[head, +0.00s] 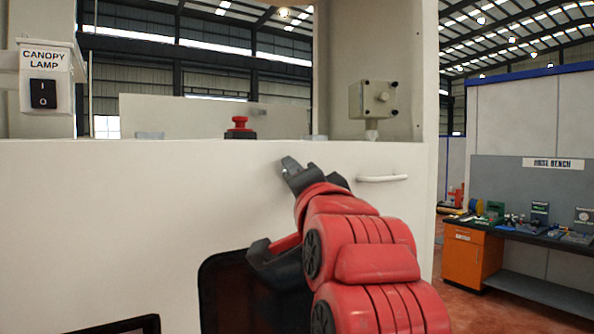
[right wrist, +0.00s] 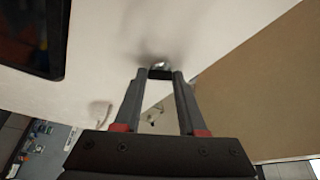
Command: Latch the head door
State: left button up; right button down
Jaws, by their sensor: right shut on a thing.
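The white head door (head: 130,210) fills the middle of the head view, with a dark window (head: 225,290) low in it and a white bar handle (head: 382,178) at its upper right. My right gripper (head: 291,166) reaches up to the panel near its top edge, left of the handle. In the right wrist view the two fingers (right wrist: 160,75) are closed on a small shiny metal latch piece (right wrist: 160,67) at the white face. The fingers hide most of it, so its turn angle cannot be told. My left gripper is out of view.
A red button (head: 239,124) and a grey box (head: 372,100) show above the panel edge. A canopy lamp switch (head: 43,93) is at the left. A hose bench (head: 515,236) with tools stands at the right, with open floor before it.

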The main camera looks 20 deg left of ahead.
jog(key=shift+r+m+g+h+p, duration=0.15)
jog(key=shift+m+g+h+p, duration=0.3)
jog(key=shift+m+p, duration=0.85)
jog(key=shift+r+m+g+h+p, duration=0.2)
jog(key=shift+m+h+p, duration=0.45)
jog(key=shift+m, duration=1.15)
jog(key=shift+f, duration=0.1)
jog(key=shift+c, duration=2.4)
grip_release()
jog(key=shift+s+d, duration=0.1)
